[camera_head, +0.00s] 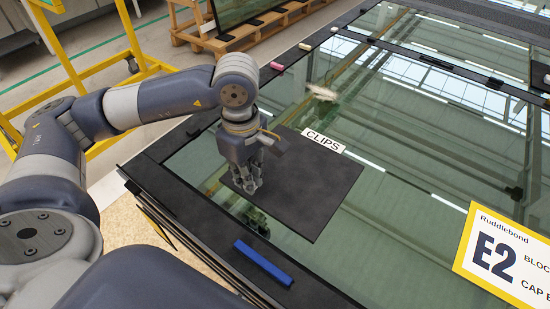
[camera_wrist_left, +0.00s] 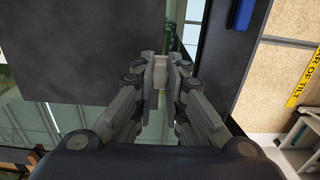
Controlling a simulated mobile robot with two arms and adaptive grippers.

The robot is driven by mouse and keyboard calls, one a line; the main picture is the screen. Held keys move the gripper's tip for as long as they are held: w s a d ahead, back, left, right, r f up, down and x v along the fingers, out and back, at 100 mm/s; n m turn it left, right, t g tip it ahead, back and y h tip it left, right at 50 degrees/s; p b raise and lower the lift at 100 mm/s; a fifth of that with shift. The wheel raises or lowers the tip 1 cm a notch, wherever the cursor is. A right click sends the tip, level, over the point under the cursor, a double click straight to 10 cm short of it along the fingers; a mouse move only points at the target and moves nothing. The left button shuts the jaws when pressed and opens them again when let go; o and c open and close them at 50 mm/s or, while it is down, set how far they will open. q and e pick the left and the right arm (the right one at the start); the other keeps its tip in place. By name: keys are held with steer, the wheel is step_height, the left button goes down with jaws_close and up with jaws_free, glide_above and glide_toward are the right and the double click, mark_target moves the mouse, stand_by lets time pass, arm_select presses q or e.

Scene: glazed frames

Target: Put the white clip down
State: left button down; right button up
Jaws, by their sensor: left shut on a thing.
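My left gripper (camera_head: 248,184) points down at the left edge of the black mat marked CLIPS (camera_head: 318,195). In the left wrist view the gripper (camera_wrist_left: 160,68) is shut on a small pale piece, the white clip (camera_wrist_left: 160,74), mostly hidden by the fingers. The mat (camera_wrist_left: 85,45) fills the upper left of that view, beside the fingertips. I cannot tell whether the clip touches anything below it. The clip cannot be made out in the head view. My right gripper is not in view.
The mat lies on a glazed frame; its visible top is bare. A blue bar (camera_head: 263,262) lies on the near frame edge. A pink block (camera_head: 277,66) and a white block (camera_head: 305,46) lie on the far left edge. An E2 sign (camera_head: 505,255) is at right.

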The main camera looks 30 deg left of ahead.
arm_select(q)
steer(key=w+p, duration=0.1)
steer(key=w, duration=0.2)
steer(key=w+p, duration=0.1)
steer(key=w, duration=0.4)
steer(key=shift+w+d+f+p, duration=0.3)
steer(key=shift+d+f+p, duration=0.1)
step_height(320, 180, down, 3)
steer(key=shift+r+p, duration=0.1)
steer(key=shift+p, duration=0.9)
steer(key=shift+f, duration=0.4)
steer(key=shift+f+b, duration=0.15)
steer(key=shift+b, duration=0.15)
steer(key=c, duration=1.6)
jaws_free()
steer(key=shift+c, duration=0.2)
